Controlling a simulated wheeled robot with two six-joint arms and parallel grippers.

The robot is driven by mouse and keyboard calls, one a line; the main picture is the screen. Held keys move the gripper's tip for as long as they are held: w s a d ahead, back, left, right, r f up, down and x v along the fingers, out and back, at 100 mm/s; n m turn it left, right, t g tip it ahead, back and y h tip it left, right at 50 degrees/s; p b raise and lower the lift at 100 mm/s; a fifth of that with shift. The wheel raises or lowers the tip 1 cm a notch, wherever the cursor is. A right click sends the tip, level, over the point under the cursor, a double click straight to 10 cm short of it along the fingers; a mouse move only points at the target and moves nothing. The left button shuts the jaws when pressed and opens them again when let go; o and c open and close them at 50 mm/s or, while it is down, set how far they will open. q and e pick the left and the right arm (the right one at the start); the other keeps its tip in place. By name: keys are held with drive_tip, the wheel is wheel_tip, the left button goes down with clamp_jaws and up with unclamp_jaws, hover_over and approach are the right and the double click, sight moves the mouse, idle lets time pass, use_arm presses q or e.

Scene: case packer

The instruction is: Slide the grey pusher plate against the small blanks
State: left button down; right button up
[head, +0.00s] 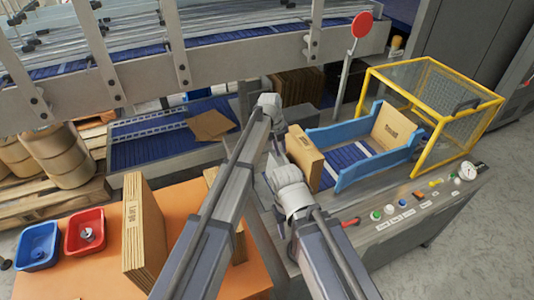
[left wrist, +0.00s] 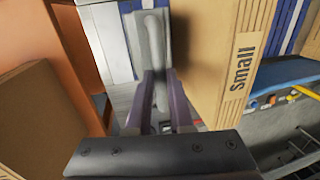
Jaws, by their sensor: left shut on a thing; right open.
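The stack of small blanks (head: 303,160) stands upright at the left end of the blue-railed magazine. In the left wrist view the stack (left wrist: 212,65), marked "Small", is close to the right of my fingers. My left gripper (head: 279,146) is shut; in the left wrist view its purple fingers (left wrist: 162,105) hold a grey upright bar of the pusher plate (left wrist: 152,45). Most of the plate is hidden in the head view by my arms. I cannot tell whether it touches the blanks. My right gripper (head: 284,180) is open, just below the left one, with its fingertips mostly hidden.
Blue side rails (head: 380,165) border the magazine, with another board (head: 397,128) at its far end. A yellow guard cage (head: 440,100) and a button panel (head: 410,205) are at the right. Large blanks (head: 145,230) and red (head: 85,231) and blue bins (head: 38,244) stand on the orange table.

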use_arm(q)
drive_tip(key=d, duration=0.1)
drive_tip(key=w+d, duration=0.1)
drive_tip(key=d, duration=0.1)
drive_tip(key=shift+w+d, duration=0.3)
drive_tip(key=c, duration=0.8)
unclamp_jaws()
